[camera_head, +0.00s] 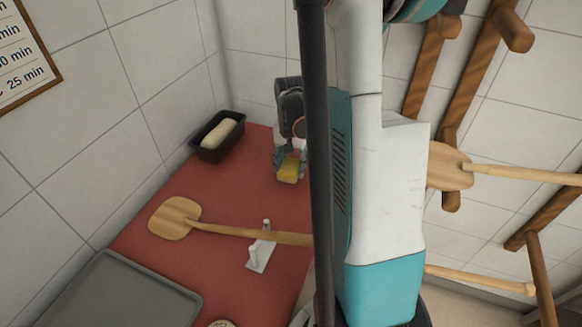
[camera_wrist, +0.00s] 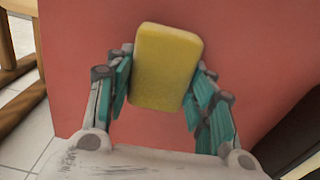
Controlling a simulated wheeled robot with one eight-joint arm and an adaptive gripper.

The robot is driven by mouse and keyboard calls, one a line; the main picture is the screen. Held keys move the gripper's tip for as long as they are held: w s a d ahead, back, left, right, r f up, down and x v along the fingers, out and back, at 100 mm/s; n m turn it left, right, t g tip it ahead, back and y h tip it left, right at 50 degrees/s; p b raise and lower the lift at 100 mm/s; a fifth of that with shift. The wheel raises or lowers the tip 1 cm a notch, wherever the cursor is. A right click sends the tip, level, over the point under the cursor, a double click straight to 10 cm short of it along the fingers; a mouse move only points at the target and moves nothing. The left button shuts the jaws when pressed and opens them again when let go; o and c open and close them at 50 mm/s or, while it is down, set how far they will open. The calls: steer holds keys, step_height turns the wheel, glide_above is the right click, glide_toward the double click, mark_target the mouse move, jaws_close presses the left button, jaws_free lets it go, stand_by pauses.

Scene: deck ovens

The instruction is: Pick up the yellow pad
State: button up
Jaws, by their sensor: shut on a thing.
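The yellow pad (camera_wrist: 166,68) is a rounded rectangular block. In the wrist view it sits between the two teal fingers of my gripper (camera_wrist: 163,88), which press on its left and right sides. In the head view the yellow pad (camera_head: 289,167) shows at the end of my gripper (camera_head: 288,172), over the back part of the red table top. I cannot tell whether the pad touches the table or hangs just above it. My arm hides part of the table to the right.
A dark loaf tin (camera_head: 206,155) with pale dough stands at the back left of the red table (camera_head: 222,262). A wooden peel (camera_head: 174,218) lies across the table by a white stand (camera_head: 260,252). A grey tray (camera_head: 130,293) is at the front left. Peels hang on the right wall.

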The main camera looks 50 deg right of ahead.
mark_target(291, 164)
step_height(291, 164, up, 18)
steer(key=p, duration=0.6)
steer(key=shift+r, duration=0.2)
steer(key=shift+c, duration=0.4)
